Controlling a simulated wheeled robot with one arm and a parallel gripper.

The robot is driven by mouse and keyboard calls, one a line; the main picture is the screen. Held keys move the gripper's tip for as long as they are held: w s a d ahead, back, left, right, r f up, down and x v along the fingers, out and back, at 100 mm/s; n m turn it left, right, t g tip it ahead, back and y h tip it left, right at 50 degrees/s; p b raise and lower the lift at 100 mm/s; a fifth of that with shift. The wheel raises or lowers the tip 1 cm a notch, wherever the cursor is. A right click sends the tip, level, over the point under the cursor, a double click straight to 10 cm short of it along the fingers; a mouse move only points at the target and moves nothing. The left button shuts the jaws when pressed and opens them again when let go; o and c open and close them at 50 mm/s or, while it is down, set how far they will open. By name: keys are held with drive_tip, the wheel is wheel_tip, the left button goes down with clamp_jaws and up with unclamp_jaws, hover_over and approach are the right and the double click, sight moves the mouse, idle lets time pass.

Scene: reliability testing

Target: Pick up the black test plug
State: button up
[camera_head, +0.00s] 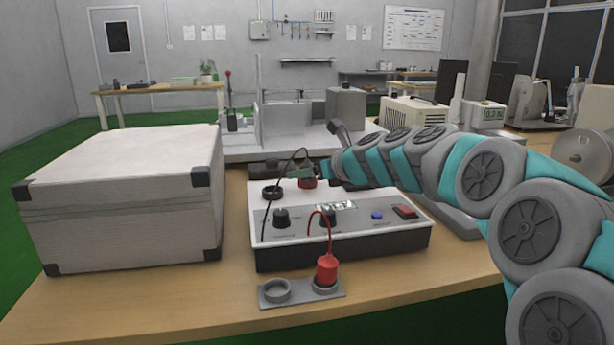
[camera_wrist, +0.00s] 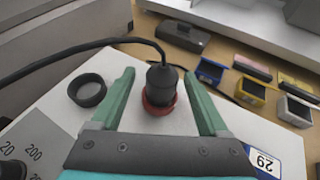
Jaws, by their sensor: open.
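The black test plug (camera_wrist: 161,80) stands upright in a red ring socket (camera_wrist: 159,104) on top of the white test box, with its black cable (camera_wrist: 90,52) leading off to the left in the wrist view. My gripper (camera_wrist: 160,76) is open, with one green finger on each side of the plug and a visible gap to each. In the head view my gripper (camera_head: 302,172) is over the rear of the test box (camera_head: 385,243), and it largely hides the plug. The red socket (camera_head: 307,184) shows just below it.
An empty black ring socket (camera_wrist: 87,90) is left of the plug. A red plug (camera_head: 326,270) stands in a grey holder (camera_head: 300,300) in front of the box, beside an empty ring. A large white case (camera_head: 125,205) stands at left. Small coloured blocks (camera_wrist: 250,91) lie behind.

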drive_tip(key=shift+x, duration=1.6)
drive_tip(key=shift+c, duration=0.3)
clamp_jaws()
